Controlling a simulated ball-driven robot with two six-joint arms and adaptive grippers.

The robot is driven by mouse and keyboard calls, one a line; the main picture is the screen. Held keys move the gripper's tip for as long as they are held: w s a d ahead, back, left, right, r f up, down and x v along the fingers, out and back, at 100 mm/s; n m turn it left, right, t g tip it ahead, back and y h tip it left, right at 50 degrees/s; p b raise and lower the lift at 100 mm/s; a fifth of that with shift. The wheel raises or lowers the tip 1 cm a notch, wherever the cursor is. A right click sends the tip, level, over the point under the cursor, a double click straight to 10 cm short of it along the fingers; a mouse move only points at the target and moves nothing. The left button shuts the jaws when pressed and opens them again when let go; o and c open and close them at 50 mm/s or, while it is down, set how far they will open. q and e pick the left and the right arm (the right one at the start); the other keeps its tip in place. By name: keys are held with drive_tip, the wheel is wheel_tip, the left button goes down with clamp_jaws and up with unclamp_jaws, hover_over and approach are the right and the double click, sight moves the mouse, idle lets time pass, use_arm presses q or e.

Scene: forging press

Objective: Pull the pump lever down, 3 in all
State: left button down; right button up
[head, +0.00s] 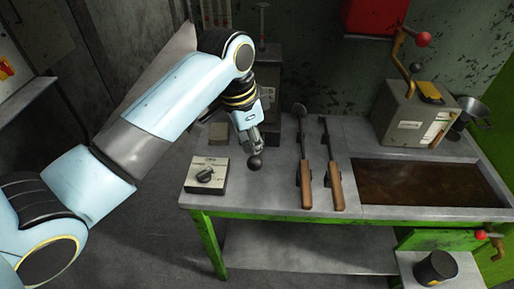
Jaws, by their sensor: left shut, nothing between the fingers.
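My left gripper (250,140) reaches down over the left part of the bench, its fingers shut and empty. A dark ball knob (254,163) shows just below the fingertips; I cannot tell whether they touch it. Whatever the knob is fixed to is mostly hidden behind my gripper and arm. A bent brass-coloured lever with a red knob (423,39) stands up from a grey box (410,114) at the back right. Another red-knobbed handle (481,234) is low at the right. The frame does not label which one is the pump lever. My right gripper is out of view.
A small box with a black dial (204,175) sits left of the knob. Two wooden-handled tools (335,186) lie on the bench right of it. A trough of brown liquid (425,181) fills the right side. A black cup (436,267) stands low at the right.

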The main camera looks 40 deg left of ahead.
sight(252, 166)
use_arm(q)
drive_tip(key=shift+s+d+f+b, duration=0.2)
drive_tip(key=shift+f+b, duration=0.15)
drive_tip(key=shift+f, duration=0.7)
drive_tip(key=shift+s+d+f+b, duration=0.1)
drive_tip(key=shift+s+f+b, duration=0.25)
drive_tip(key=shift+f, duration=0.7)
drive_tip(key=shift+s+d+f+b, duration=0.1)
drive_tip(key=shift+f+b, duration=0.3)
drive_tip(key=shift+f, duration=0.65)
drive_tip(key=shift+s+f, duration=0.1)
drive_tip(key=shift+f, duration=0.75)
drive_tip(key=shift+b, duration=0.3)
drive_tip(key=shift+s+d+f+b, duration=0.15)
drive_tip(key=shift+f+b, duration=0.4)
drive_tip(key=shift+f, duration=0.85)
drive_tip(key=r+p, duration=0.3)
drive_tip(key=p, duration=0.1)
drive_tip(key=shift+w+a+r, duration=0.2)
drive_tip(key=shift+w+r, duration=0.1)
drive_tip(key=shift+r, duration=0.05)
drive_tip(key=shift+w+r, duration=0.1)
drive_tip(key=shift+r, duration=0.2)
drive_tip(key=r, duration=0.4)
drive_tip(key=w+r, duration=0.1)
drive_tip(key=r, duration=0.1)
drive_tip(key=shift+a+r, duration=0.3)
drive_tip(key=shift+a, duration=0.05)
